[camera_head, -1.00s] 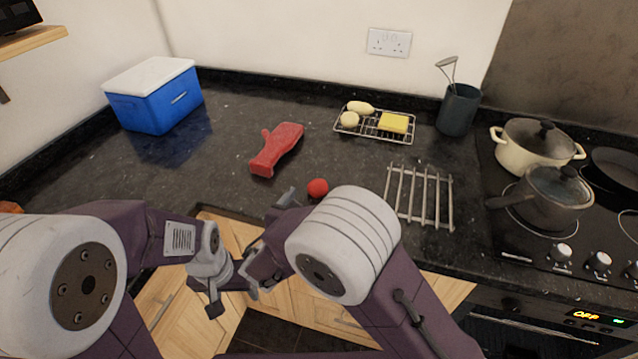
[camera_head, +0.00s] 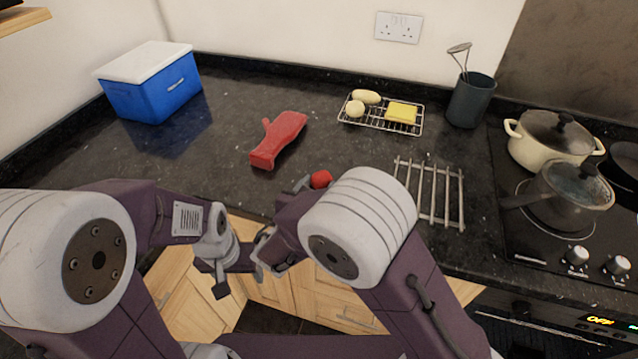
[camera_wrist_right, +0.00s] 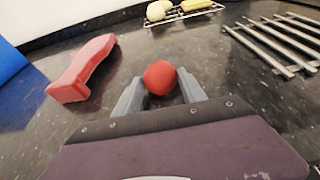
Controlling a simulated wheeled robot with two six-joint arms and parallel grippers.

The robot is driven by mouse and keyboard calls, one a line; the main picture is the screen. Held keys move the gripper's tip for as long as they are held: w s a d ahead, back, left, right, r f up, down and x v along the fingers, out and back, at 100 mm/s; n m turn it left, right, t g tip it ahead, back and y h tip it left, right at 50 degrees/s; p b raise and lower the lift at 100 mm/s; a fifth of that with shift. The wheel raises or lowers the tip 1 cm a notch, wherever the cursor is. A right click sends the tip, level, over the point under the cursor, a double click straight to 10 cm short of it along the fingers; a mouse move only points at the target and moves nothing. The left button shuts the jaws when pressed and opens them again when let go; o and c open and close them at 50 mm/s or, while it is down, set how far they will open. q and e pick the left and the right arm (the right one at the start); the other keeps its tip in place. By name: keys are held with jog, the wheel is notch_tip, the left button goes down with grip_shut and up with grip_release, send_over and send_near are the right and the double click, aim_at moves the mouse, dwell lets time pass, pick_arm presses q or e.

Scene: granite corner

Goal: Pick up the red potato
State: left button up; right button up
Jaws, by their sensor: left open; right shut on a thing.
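The red potato (camera_head: 321,179) is a small round red thing near the front edge of the counter. In the right wrist view the potato (camera_wrist_right: 160,78) sits between the two fingertips of my right gripper (camera_wrist_right: 160,88), which is shut on it. In the head view my right gripper (camera_head: 310,182) is mostly hidden behind its own arm. I cannot tell whether the potato is clear of the counter. My left gripper (camera_head: 238,279) is open and empty, low in front of the wooden cupboard doors.
A red oven mitt (camera_head: 279,140) lies left of the potato. A metal trivet (camera_head: 437,190) lies to its right. Behind are a wire rack (camera_head: 378,124) with two pale potatoes and a yellow sponge, a blue cool box (camera_head: 150,95), a utensil pot (camera_head: 470,100) and pans on the hob.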

aim_at(318, 174)
notch_tip(318, 174, up, 4)
jog(key=shift+p, duration=0.45)
jog(key=s+d+r, duration=0.3)
jog(key=d+r, duration=0.3)
jog(key=d, duration=0.5)
jog(key=shift+s+r, duration=0.3)
jog(key=shift+r, duration=0.1)
jog(key=shift+d, duration=0.1)
